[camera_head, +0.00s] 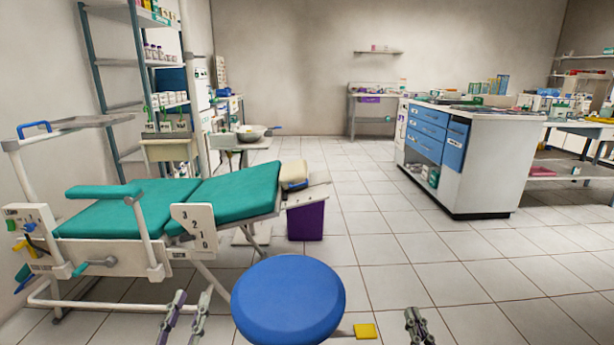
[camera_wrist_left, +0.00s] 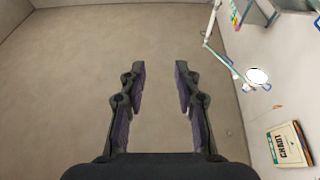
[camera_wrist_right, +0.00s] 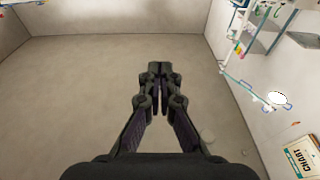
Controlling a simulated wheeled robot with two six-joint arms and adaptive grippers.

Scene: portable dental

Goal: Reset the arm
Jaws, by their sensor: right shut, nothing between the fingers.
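My left gripper (camera_head: 187,310) shows at the bottom of the head view, left of the blue stool. Its two fingers stand apart, and the left wrist view shows them open (camera_wrist_left: 161,85) with nothing between them. My right gripper (camera_head: 416,322) shows at the bottom of the head view, right of the stool. In the right wrist view its fingertips (camera_wrist_right: 158,70) meet and hold nothing. Both wrist views look toward the bare ceiling and walls. The rest of both arms is out of the head view.
A round blue stool (camera_head: 288,300) stands close in front, between my grippers, with a yellow pedal (camera_head: 365,331) beside it. A green dental chair (camera_head: 235,190) fills the left. A white cabinet with blue drawers (camera_head: 478,165) stands at the right. The tiled floor (camera_head: 370,225) between is clear.

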